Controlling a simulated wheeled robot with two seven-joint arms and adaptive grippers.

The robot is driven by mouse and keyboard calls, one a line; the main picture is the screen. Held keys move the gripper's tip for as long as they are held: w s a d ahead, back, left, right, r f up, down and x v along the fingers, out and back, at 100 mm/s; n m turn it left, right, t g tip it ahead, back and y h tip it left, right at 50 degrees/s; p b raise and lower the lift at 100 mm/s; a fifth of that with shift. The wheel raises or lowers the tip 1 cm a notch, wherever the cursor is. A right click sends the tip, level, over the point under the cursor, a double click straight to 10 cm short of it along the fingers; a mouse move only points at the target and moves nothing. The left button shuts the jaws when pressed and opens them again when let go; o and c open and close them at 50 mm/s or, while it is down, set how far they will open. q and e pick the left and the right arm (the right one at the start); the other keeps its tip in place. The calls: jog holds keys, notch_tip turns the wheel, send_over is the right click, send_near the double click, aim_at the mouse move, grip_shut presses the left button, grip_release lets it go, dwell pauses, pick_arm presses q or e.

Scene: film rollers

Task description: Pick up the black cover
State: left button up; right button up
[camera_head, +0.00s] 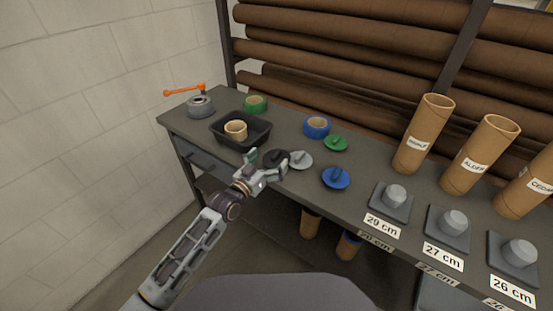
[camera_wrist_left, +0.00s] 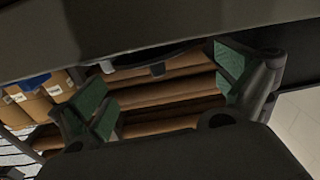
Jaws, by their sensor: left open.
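The black cover (camera_head: 275,156) lies on the grey tabletop, between the black tray and a light grey cover, partly hidden by my left gripper. My left gripper (camera_head: 268,162) is open and empty, with its fingers at the near side of the black cover. In the left wrist view, the green-padded fingers of the gripper (camera_wrist_left: 165,88) are spread wide apart. A dark shape between them at the table surface looks like the cover, but it is too dark to be sure. My right gripper is not in view.
The light grey cover (camera_head: 300,159) is close on the right, with blue (camera_head: 336,179) and green (camera_head: 336,143) covers beyond. The black tray (camera_head: 262,138) holds a cardboard ring (camera_head: 236,130). Tape rolls stand behind. Cardboard tubes (camera_head: 424,135) and grey holders (camera_head: 391,203) are farther right.

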aim_at(274, 155)
pick_arm(q)
jog(key=shift+x, duration=1.1)
jog(key=shift+w+d, duration=0.15)
jog(key=shift+w, duration=0.05)
jog(key=shift+c, duration=0.9)
jog(key=c, duration=0.6)
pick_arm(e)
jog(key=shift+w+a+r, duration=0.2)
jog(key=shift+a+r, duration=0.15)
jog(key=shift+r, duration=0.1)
pick_arm(q)
jog(key=shift+r, duration=0.1)
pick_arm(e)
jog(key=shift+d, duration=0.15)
pick_arm(q)
jog(key=shift+r, duration=0.7)
jog(key=shift+r+p, duration=0.75)
jog(key=shift+r, duration=3.55)
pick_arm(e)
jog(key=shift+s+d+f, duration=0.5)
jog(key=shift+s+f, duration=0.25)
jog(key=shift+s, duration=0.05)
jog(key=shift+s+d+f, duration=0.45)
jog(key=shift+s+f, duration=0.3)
